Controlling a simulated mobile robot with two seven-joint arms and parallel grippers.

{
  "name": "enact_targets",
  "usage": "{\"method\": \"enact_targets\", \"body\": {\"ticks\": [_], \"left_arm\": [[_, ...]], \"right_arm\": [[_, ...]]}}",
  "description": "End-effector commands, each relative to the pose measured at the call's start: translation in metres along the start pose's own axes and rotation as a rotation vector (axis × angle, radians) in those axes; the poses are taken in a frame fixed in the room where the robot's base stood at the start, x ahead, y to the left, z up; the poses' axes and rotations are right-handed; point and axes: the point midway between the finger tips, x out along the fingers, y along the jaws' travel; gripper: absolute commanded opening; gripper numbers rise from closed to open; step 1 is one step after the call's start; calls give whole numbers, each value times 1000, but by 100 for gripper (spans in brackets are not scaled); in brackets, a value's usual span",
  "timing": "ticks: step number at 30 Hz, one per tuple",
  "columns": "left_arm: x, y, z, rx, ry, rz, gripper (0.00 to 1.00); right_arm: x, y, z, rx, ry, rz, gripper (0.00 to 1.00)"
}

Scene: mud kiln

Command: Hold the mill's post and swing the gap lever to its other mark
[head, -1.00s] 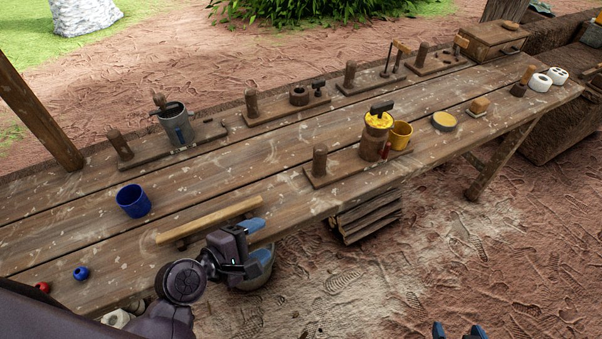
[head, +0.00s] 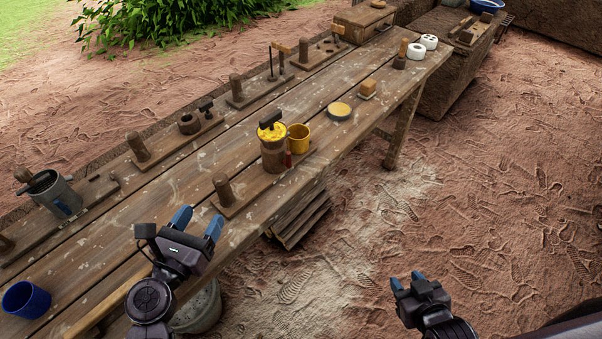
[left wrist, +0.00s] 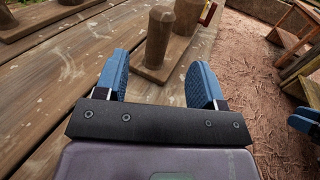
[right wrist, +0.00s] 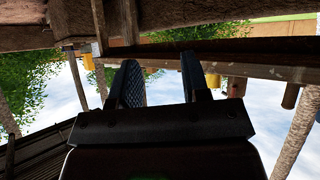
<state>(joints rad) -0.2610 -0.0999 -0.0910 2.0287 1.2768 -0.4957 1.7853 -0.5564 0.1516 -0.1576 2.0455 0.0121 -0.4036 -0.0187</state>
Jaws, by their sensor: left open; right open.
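The mill (head: 273,152) is a wooden cylinder with a yellow top and a dark crank, upright on a flat wooden base (head: 236,203). Its round wooden post (head: 223,188) stands at the base's near left end, and also shows in the left wrist view (left wrist: 159,36). A small red lever (head: 289,159) is on the mill's right side; its mark cannot be read. My left gripper (head: 197,222) is open and empty, just short of the post, with the post ahead between its fingers in the wrist view. My right gripper (head: 407,280) is open and empty, off the table to the right.
A yellow mug (head: 299,138) stands close to the mill's right. A round tin (head: 340,111) and a small block (head: 368,87) lie farther along the table. A blue mug (head: 26,299) is at lower left. Stacked wood (head: 300,216) lies below the table edge.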

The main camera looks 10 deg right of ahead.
Motion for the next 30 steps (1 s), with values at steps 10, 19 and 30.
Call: {"method": "enact_targets", "body": {"ticks": [10, 19, 30], "left_arm": [[0, 0, 0, 3, 0, -1, 63], [0, 0, 0, 3, 1, -1, 63], [0, 0, 0, 3, 1, -1, 63]], "right_arm": [[44, -42, -104, -224, 149, -166, 43], [60, -88, -199, -491, 295, -309, 43], [56, -126, -267, -747, 417, -407, 43]]}}
